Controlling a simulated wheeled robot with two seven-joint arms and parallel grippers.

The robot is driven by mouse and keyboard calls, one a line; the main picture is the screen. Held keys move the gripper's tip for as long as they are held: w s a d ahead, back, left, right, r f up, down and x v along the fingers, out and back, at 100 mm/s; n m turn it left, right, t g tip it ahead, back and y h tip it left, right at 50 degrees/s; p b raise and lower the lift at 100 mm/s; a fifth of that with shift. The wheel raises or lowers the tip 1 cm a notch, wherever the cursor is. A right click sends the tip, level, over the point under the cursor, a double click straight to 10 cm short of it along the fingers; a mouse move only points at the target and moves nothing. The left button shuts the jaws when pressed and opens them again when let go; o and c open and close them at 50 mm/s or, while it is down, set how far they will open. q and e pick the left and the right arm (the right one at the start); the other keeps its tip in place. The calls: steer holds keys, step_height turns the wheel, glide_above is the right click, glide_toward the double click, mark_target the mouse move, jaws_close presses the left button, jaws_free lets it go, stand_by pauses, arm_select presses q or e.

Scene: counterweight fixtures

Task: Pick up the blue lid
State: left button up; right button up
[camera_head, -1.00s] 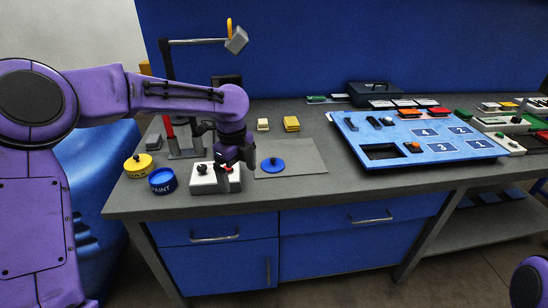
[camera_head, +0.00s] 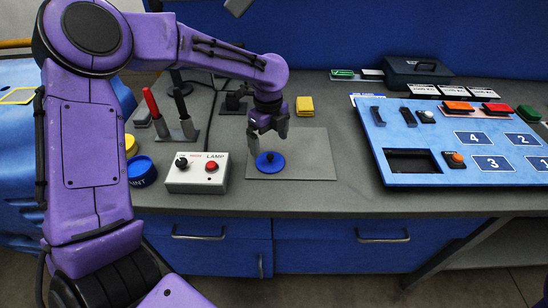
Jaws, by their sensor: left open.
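The blue lid (camera_head: 270,162) is a round disc with a dark knob on top. It lies flat on a grey mat (camera_head: 312,166) on the bench. My left gripper (camera_head: 267,138) is open and points down, just above and behind the lid's knob. I see no contact between the fingers and the knob. My right gripper is out of view.
A white lamp switch box (camera_head: 197,173) stands left of the mat. Behind it is a holder with upright tools (camera_head: 181,112). A yellow block (camera_head: 305,106) sits behind the mat. A light-blue numbered board (camera_head: 450,180) fills the right. The mat's right side is clear.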

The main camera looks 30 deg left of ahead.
mark_target(270, 156)
arm_select(q)
steer(key=shift+s+f+p, duration=0.3)
steer(key=shift+s+f, duration=0.2)
steer(key=shift+f, duration=0.35)
steer(key=f, duration=0.2)
steer(key=w+f, duration=0.1)
steer(key=f, duration=0.1)
steer(key=shift+w+d+f, duration=0.15)
steer(key=shift+w+f, duration=0.05)
steer(key=shift+f, duration=0.1)
steer(key=shift+s+r, duration=0.1)
steer(key=shift+s, duration=0.3)
steer(key=shift+c, duration=0.9)
steer(key=c, duration=0.6)
steer(key=shift+r, duration=0.1)
